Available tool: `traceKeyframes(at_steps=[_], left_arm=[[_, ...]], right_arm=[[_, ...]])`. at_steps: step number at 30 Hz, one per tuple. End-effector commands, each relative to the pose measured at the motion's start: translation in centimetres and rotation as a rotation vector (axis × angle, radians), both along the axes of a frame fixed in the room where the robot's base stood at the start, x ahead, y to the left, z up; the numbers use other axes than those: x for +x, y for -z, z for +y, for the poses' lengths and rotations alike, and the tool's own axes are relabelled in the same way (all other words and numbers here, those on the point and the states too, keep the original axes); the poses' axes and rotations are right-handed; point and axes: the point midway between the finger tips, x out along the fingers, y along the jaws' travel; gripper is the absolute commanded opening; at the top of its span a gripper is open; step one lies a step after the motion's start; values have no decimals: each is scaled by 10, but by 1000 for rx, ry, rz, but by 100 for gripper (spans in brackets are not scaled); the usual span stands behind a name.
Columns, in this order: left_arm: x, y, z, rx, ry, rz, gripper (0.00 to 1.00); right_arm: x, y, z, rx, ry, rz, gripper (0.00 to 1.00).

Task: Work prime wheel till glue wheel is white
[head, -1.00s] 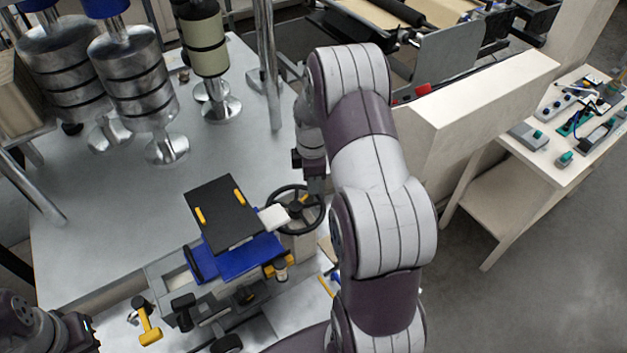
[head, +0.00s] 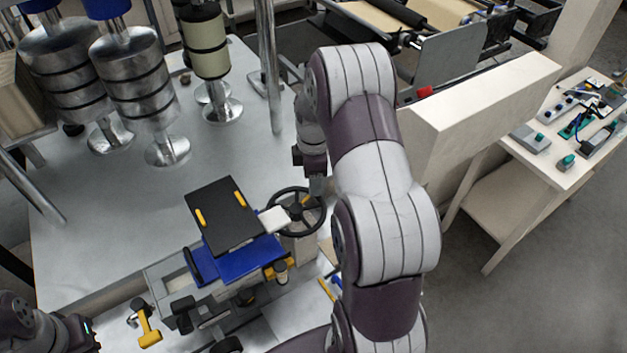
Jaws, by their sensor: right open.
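The black spoked handwheel (head: 289,230), which I take for the prime wheel, stands right of the blue glue unit (head: 240,262). My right gripper (head: 317,190) is open at the wheel's upper right rim, pointing down; its fingertips are small and partly merge with the rim, so contact is unclear. A black lid (head: 222,215) with yellow handles lies tilted over the blue unit. A dark rounded edge (head: 191,266) at the unit's left may be the glue wheel; no white shows on it. My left gripper (head: 82,335) is at the lower left corner, its jaws unclear.
A yellow-handled lever (head: 147,328) sits at the unit's front left. Metal rollers (head: 135,80) and a steel post (head: 268,70) stand behind. A cream beam (head: 480,105) is right of my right arm. The grey table (head: 110,220) is clear on the left.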

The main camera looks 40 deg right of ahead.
Motion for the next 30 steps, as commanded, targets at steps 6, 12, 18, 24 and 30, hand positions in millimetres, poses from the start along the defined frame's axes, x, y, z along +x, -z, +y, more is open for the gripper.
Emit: traceKeyframes(at_steps=[6, 12, 18, 24, 30], left_arm=[[0, 22, 0, 0, 0, 0, 0], [0, -7, 0, 0, 0, 0, 0], [0, -12, 0, 0, 0, 0, 0], [0, -10, 0, 0, 0, 0, 0], [0, 31, 0, 0, 0, 0, 0]], right_arm=[[1, -54, -1, -3, 0, -8, 49], [-1, -109, -1, -1, 0, -3, 49], [-1, -116, -1, -1, 0, -3, 49], [-1, -114, -1, -1, 0, -3, 42], [-15, -77, -20, -4, 59, -7, 0]])
